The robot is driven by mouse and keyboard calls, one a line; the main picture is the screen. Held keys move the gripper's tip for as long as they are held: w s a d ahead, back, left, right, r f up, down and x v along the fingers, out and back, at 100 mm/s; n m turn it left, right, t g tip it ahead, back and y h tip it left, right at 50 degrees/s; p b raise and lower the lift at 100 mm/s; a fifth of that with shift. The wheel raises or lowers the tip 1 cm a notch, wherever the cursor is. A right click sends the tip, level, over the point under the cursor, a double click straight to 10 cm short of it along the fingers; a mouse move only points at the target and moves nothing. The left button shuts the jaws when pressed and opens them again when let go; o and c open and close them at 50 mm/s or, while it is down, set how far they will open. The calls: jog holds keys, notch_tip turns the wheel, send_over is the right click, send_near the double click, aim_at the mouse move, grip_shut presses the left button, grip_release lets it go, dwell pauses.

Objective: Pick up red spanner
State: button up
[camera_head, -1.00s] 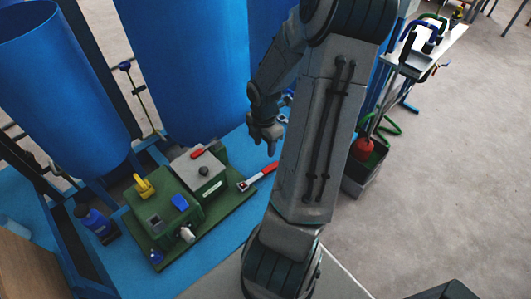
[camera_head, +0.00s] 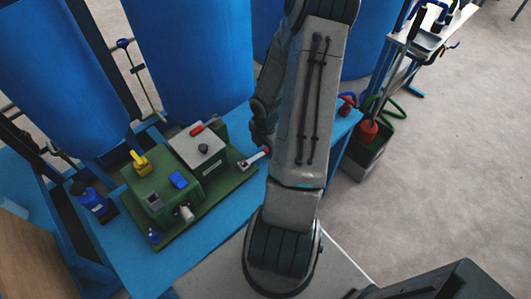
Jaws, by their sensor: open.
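The red spanner (camera_head: 251,160) lies on the blue table, at the right edge of the green machine's base in the head view. Its grey head points left, and my arm covers much of its red handle. My gripper (camera_head: 262,138) points down just above and behind the spanner as seen here. It is dark and partly hidden by my own arm. It is open, and I see nothing held in it. The gap between gripper and spanner is hard to judge.
A green machine (camera_head: 165,195) with yellow, blue and red parts stands left of the spanner. Tall blue cylinders (camera_head: 190,60) rise behind it. A blue bottle (camera_head: 92,199) stands far left. A grey bin (camera_head: 362,158) stands on the floor at right. The floor beyond is open.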

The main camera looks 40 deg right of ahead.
aim_at(266, 150)
jog(key=shift+f, duration=0.45)
jog(key=shift+c, duration=0.4)
grip_shut()
jog(key=shift+r, duration=0.1)
notch_tip(266, 150, up, 4)
jog(key=shift+r+p, duration=0.1)
jog(key=shift+p, duration=0.5)
jog(key=s+d+r+p, duration=0.3)
jog(key=s+d+r, duration=0.2)
jog(key=s, duration=0.5)
jog(key=shift+s+d+r, duration=0.15)
jog(key=shift+d+r, duration=0.15)
jog(key=shift+r, duration=0.55)
